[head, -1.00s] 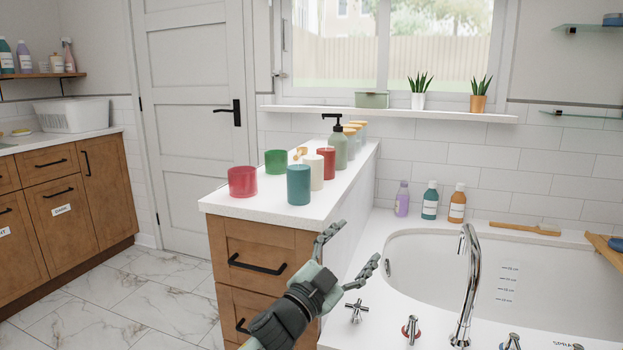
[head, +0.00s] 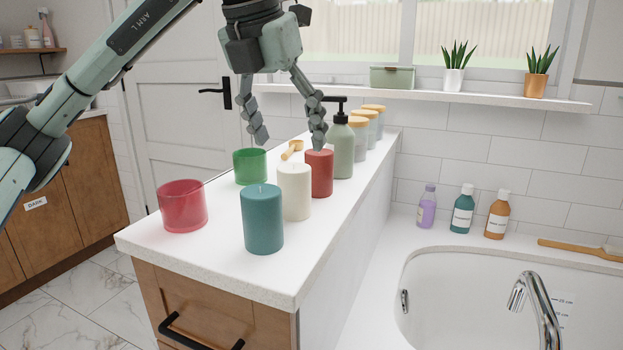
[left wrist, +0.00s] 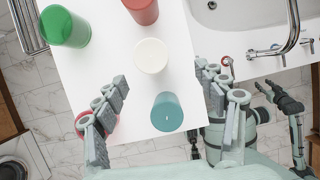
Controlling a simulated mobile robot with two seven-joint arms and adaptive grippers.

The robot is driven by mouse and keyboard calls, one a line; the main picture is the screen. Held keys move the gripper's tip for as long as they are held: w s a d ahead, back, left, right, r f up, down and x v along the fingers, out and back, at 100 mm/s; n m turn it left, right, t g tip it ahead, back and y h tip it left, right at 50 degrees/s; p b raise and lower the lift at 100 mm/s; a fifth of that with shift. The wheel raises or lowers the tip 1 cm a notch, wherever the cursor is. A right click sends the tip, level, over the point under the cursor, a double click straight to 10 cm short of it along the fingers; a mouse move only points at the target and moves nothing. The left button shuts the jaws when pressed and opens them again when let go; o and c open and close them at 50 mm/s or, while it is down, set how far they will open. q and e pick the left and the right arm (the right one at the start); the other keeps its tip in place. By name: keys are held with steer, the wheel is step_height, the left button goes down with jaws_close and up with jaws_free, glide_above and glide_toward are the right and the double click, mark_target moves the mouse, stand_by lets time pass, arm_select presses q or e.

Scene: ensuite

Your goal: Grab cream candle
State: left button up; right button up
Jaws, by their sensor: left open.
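The cream candle (head: 294,191) stands upright on the white counter, between a teal candle (head: 263,219) in front and a red candle (head: 319,173) behind. My left gripper (head: 288,137) is open and empty above it, fingers pointing down, and is not touching it. In the left wrist view the cream candle (left wrist: 151,55) lies beyond the space between the open left fingers (left wrist: 162,82), with the teal candle nearer. My right arm shows at the right edge of that view, with its gripper (left wrist: 275,93) small and its opening unclear.
A green glass (head: 250,166) and a pinkish-red glass (head: 182,206) stand left of the candles. A pump bottle (head: 341,150) and jars (head: 359,137) stand behind. A wooden brush (head: 292,150) lies near the red candle. The counter's front corner is clear; the bathtub (head: 470,290) is right.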

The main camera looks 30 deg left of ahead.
mark_target(293, 167)
arm_select(q)
steer(key=shift+w+a+f+y+b, duration=0.25)
steer(key=shift+a+f+y+b, duration=0.1)
steer(key=shift+a+f, duration=0.3)
steer(key=shift+w+f, duration=0.1)
steer(key=shift+f, duration=0.3)
steer(key=shift+w+x, duration=0.25)
steer(key=shift+x, duration=2.1)
steer(key=shift+d+r, duration=0.15)
steer(key=shift+d, duration=0.05)
steer(key=c, duration=1.4)
arm_select(e)
steer(key=shift+s+a+r, duration=0.1)
steer(key=shift+s+r, duration=0.25)
arm_select(q)
steer(key=shift+r, duration=0.15)
